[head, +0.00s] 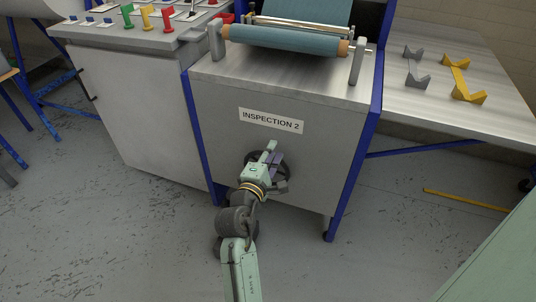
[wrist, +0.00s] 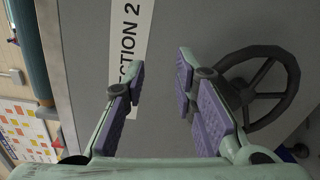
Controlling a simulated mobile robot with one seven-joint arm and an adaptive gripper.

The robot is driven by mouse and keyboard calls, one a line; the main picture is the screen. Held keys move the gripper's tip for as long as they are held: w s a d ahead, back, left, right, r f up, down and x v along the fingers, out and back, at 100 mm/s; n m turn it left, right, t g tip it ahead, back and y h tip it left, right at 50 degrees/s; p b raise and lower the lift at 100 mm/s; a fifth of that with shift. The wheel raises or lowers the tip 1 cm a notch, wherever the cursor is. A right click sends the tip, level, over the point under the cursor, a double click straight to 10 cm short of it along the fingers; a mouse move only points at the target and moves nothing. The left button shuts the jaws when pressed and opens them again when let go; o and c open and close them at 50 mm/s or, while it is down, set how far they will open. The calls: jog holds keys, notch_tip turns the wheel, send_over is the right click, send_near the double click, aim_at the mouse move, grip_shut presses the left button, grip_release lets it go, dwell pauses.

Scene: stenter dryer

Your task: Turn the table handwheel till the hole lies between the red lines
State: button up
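The dark spoked handwheel (head: 286,185) is on the front panel of the grey cabinet marked INSPECTION 2 (head: 230,112), partly hidden behind my gripper (head: 274,152). In the wrist view the handwheel (wrist: 292,72) lies to the right of my gripper (wrist: 161,66). Its rim and spokes show there, with its left part behind the right finger. My gripper is open, its purple-padded fingers apart with only the panel and label seen between them. Whether the right finger touches the wheel, I cannot tell. I make out no hole or red lines in either view.
A blue fabric roll (head: 285,40) sits on top of the cabinet between grey uprights. A bench with coloured levers (head: 146,18) stands left. A right table (head: 500,115) bears grey and yellow V-stands (head: 460,80). Blue legs (head: 350,185) flank the cabinet.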

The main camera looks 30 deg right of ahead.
jog(key=a+m, duration=0.1)
jog(key=a, duration=0.1)
jog(key=w+a+f+m+g+p, duration=0.1)
jog(key=a+m, duration=0.1)
jog(key=a, duration=0.1)
jog(key=w+a+m+p, duration=0.1)
jog(key=a+m, duration=0.1)
jog(key=shift+w+a+f+g, duration=0.2)
jog(key=shift+f+g, duration=0.15)
jog(key=shift+g, duration=0.05)
jog(key=c, duration=0.4)
jog(key=a+m+p, duration=0.1)
jog(key=a+m, duration=0.1)
jog(key=a, duration=0.1)
jog(key=a+m+g, duration=0.1)
jog(key=a+m, duration=0.1)
jog(key=shift+s+a+r+h+p, duration=0.1)
jog(key=shift+s+a+h+p, duration=0.1)
jog(key=shift+a+h+p, duration=0.2)
grip_shut()
jog(key=w+d+f+m+p, duration=0.1)
jog(key=d+f+p, duration=0.2)
jog(key=d, duration=0.7)
jog(key=shift+w, duration=0.2)
jog(key=shift+f, duration=0.1)
